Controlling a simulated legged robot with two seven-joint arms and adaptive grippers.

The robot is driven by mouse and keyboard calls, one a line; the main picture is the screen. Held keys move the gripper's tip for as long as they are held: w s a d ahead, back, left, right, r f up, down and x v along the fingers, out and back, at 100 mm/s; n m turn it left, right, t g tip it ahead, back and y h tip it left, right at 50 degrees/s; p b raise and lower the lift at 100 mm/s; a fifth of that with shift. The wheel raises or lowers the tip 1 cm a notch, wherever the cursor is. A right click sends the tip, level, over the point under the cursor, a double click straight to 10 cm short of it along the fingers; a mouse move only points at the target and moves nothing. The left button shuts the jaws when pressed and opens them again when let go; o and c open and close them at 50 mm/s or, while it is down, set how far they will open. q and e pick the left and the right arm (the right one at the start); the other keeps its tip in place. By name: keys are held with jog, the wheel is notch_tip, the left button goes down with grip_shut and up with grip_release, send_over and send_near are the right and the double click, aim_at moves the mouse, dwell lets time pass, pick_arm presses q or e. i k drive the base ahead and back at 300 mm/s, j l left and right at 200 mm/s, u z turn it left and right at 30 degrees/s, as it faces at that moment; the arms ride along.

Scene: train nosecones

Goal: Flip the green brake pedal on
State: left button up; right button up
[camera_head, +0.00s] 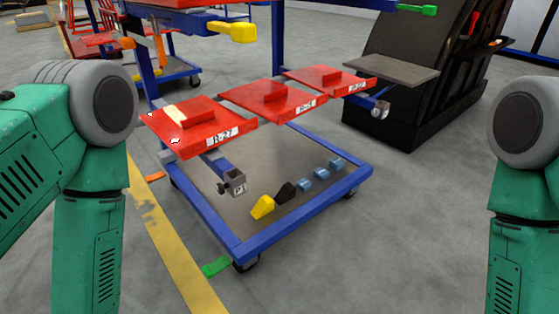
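The green brake pedal (216,267) is a small flat tab low beside the front caster wheel (246,265) of the blue-framed cart (240,247), close to the floor. It sticks out to the left of the wheel. It is too small to tell whether it is up or down. My green arms with grey joints show at the left and right edges of the view. Both grippers are out of view, so neither is seen near the pedal.
An orange tab (154,177) sits at the cart's left side. Red trays (198,128) stand above the cart deck, with yellow, black and blue blocks below. A yellow floor line (165,235) runs left of the cart. The floor in front is clear.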

aim_at(214, 268)
jog(key=i+j, duration=0.15)
jog(key=j, duration=0.15)
jog(key=i+j+z, duration=0.1)
jog(key=j, duration=0.25)
jog(key=i+j+z, duration=0.1)
jog(key=j, duration=0.2)
jog(key=i+j, duration=0.15)
jog(key=j, duration=0.2)
